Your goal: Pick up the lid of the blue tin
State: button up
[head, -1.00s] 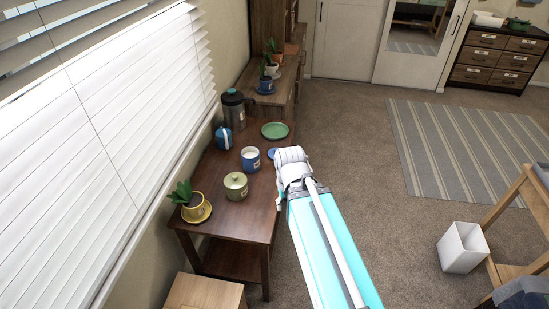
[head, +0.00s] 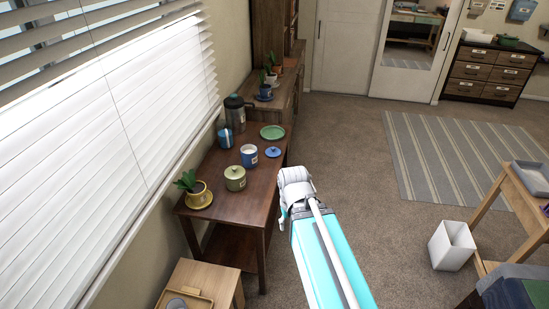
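The blue tin (head: 249,160) stands upright and open on the dark wooden table, with a pale inside or contents. A round blue lid with a small knob (head: 272,152) lies flat on the table just right of the tin, near the table's right edge. My gripper (head: 291,207) is beyond the right edge of the table in the picture, below and right of the lid and apart from it. My wrist is seen from behind, and I cannot make out whether the fingers are open or shut.
A lidded green pot (head: 235,178), a plant on a yellow saucer (head: 199,198), a green plate (head: 272,132), a blue container (head: 225,138) and a dark canister (head: 236,112) share the table (head: 228,209). A white bin (head: 452,245) stands on the floor at right.

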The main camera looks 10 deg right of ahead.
aim_at(273, 152)
jog(key=z, duration=0.45)
jog(key=i, duration=1.25)
jog(key=u, duration=0.45)
